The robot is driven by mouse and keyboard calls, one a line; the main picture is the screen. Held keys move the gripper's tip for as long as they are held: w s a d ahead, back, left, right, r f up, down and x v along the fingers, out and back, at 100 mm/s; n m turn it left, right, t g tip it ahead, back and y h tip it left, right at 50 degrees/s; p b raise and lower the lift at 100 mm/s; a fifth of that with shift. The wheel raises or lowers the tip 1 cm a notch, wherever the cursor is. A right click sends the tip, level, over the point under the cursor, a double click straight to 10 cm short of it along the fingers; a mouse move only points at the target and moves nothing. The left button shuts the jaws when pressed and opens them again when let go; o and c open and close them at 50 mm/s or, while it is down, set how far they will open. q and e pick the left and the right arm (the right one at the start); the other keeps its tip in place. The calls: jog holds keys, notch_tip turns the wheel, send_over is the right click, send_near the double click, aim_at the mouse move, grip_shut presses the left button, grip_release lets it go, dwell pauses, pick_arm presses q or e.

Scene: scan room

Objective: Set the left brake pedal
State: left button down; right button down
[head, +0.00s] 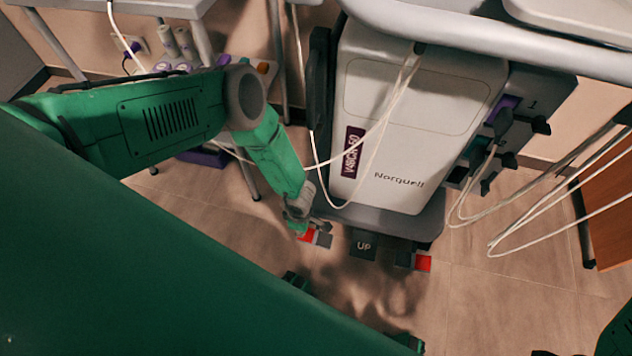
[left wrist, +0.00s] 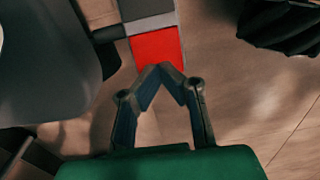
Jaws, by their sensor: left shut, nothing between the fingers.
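The left brake pedal (head: 308,236) has a red end and a grey part, and sits low at the front left of the white Norquell machine (head: 400,120). Its red end also shows in the left wrist view (left wrist: 158,46). My left gripper (head: 298,226) reaches down to it from above, partly covering it in the head view. In the left wrist view the gripper (left wrist: 160,68) is shut and empty, its tips at the near edge of the red end. I cannot tell whether they touch it. My right gripper does not show.
A dark UP pedal (head: 363,246) is at the machine's front middle, and another red pedal (head: 423,263) is to its right. Pale cables (head: 372,130) hang across the machine's front, others loop at right.

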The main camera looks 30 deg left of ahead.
pick_arm(q)
jog(key=shift+f, duration=0.95)
jog(key=shift+r+p, duration=2.8)
jog(key=shift+r, duration=0.75)
